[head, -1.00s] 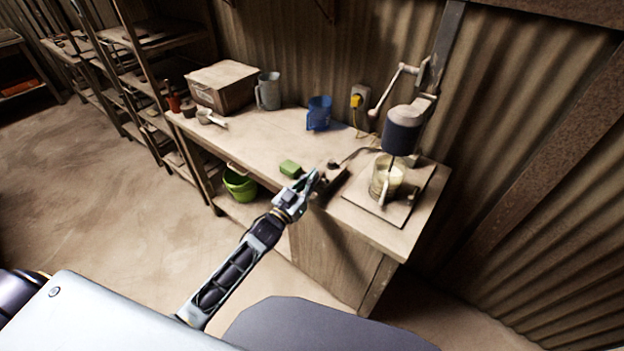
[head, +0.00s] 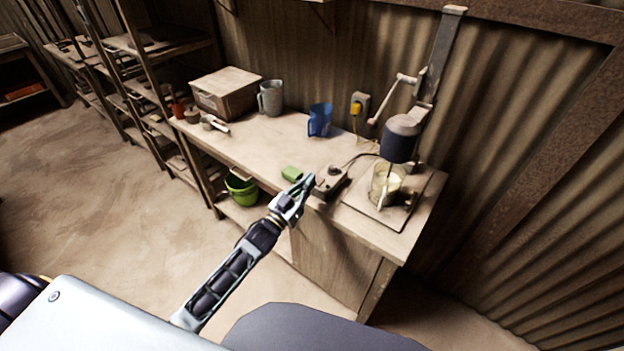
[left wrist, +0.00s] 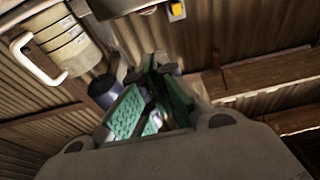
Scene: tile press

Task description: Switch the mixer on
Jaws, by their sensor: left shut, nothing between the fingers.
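The mixer (head: 402,138) has a dark motor head on a stand at the right end of the bench, with its shaft reaching down into a clear container (head: 386,184) of pale stuff. A small grey control box (head: 330,182) with a dark knob sits left of the mixer's base board, with a cable running from it. My left gripper (head: 306,184) is shut and empty, just left of the control box near the bench's front edge; I cannot tell whether it touches. In the left wrist view its green-padded fingers (left wrist: 150,108) are together. My right gripper is not in view.
A blue jug (head: 320,120), a grey jug (head: 271,98) and a box (head: 226,94) stand along the back. A yellow plug (head: 356,107) sits in the wall socket. A green bucket (head: 241,188) is below.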

